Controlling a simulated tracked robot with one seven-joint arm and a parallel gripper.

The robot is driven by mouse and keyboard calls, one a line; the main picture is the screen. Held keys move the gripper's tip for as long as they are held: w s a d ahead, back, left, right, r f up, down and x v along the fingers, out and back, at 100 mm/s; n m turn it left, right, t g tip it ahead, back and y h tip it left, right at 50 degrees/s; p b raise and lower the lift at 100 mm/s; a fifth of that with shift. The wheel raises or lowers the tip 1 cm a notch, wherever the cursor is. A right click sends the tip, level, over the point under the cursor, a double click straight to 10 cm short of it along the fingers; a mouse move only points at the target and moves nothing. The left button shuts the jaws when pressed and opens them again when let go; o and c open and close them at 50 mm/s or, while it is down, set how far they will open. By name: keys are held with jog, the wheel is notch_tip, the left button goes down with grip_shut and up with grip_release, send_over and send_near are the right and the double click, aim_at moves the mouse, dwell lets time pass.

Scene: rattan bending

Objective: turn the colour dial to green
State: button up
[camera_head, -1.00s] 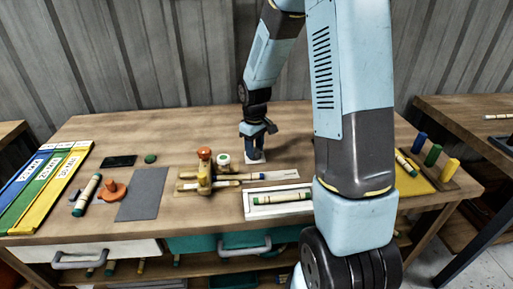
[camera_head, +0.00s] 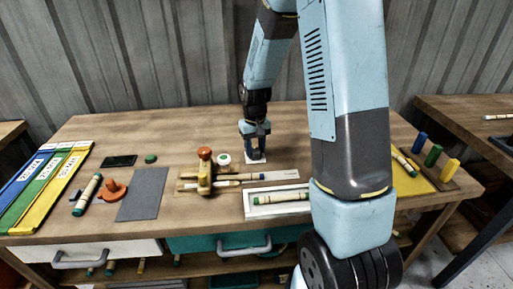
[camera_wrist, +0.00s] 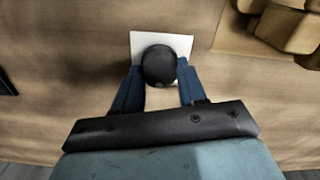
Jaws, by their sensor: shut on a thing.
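The colour dial shows in the wrist view as a dark round knob (camera_wrist: 158,66) on a white square plate (camera_wrist: 180,42). My gripper (camera_wrist: 160,84) points down, with one blue finger on each side of the knob, shut on it. In the head view my gripper (camera_head: 256,152) stands over the white plate (camera_head: 262,161) at the back middle of the bench, and its fingers hide most of the knob. I cannot make out any colour marks or a pointer on the dial.
A wooden clamp with an orange knob (camera_head: 205,154) and a green-topped white item (camera_head: 223,158) stand left of the dial. A white tray (camera_head: 255,212) with a rattan piece lies in front. Blue, green and yellow pegs (camera_head: 434,156) stand at the right. Bench behind the dial is clear.

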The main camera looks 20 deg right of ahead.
aim_at(255, 149)
jog(key=shift+w+a+r, duration=0.1)
jog(key=shift+w, duration=0.05)
jog(key=o, duration=1.1)
jog(key=shift+c, duration=0.2)
notch_tip(255, 149, up, 14)
jog(key=shift+f, duration=0.2)
